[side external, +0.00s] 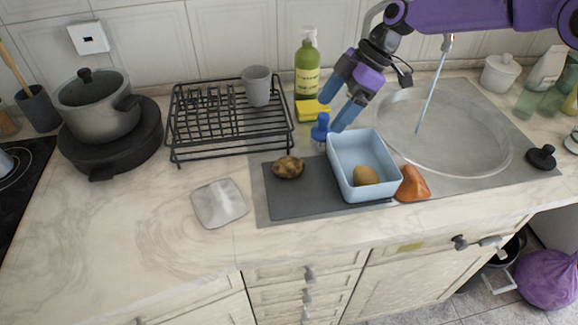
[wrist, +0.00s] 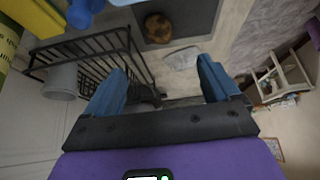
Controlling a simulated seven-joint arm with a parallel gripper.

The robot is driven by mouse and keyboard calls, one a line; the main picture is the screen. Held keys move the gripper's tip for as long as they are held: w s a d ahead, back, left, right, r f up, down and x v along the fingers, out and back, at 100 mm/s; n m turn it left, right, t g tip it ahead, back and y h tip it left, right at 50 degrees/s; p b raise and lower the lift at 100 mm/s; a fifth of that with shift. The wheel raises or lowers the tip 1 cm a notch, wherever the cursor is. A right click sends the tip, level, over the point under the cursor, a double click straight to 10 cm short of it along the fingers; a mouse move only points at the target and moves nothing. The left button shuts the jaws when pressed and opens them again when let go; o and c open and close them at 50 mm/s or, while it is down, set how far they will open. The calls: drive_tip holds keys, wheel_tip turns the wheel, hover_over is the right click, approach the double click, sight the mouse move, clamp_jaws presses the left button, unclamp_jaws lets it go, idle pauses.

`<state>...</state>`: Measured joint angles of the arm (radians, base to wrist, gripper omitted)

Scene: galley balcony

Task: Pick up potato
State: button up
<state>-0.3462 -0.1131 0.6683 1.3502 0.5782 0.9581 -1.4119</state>
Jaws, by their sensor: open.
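A mottled brown potato (side external: 288,167) lies on a dark grey mat (side external: 300,203) left of a light blue bin. It also shows at the top of the wrist view (wrist: 158,28), beyond my fingertips. A smoother tan, potato-like lump (side external: 364,176) lies inside the bin (side external: 345,183). My gripper (side external: 335,108) is open and empty, raised above the counter behind the bin, up and right of the brown potato. In the wrist view its two blue fingers (wrist: 162,70) stand wide apart with nothing between them.
A blue-topped object (side external: 320,128) stands between my gripper and the mat, near a yellow sponge (side external: 311,110) and green bottle (side external: 307,70). A black dish rack (side external: 228,125) holds a grey cup (side external: 257,86). An orange lump (side external: 412,184) sits right of the bin.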

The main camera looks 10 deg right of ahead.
hover_over(292, 159)
drive_tip(key=d, duration=0.3)
drive_tip(key=f, duration=0.9)
drive_tip(key=shift+s+d, duration=0.15)
drive_tip(key=shift+s, duration=0.25)
drive_tip(key=shift+x, duration=3.1)
drive_tip(key=shift+w, duration=0.15)
drive_tip(key=shift+r, duration=0.1)
drive_tip(key=c, duration=1.2)
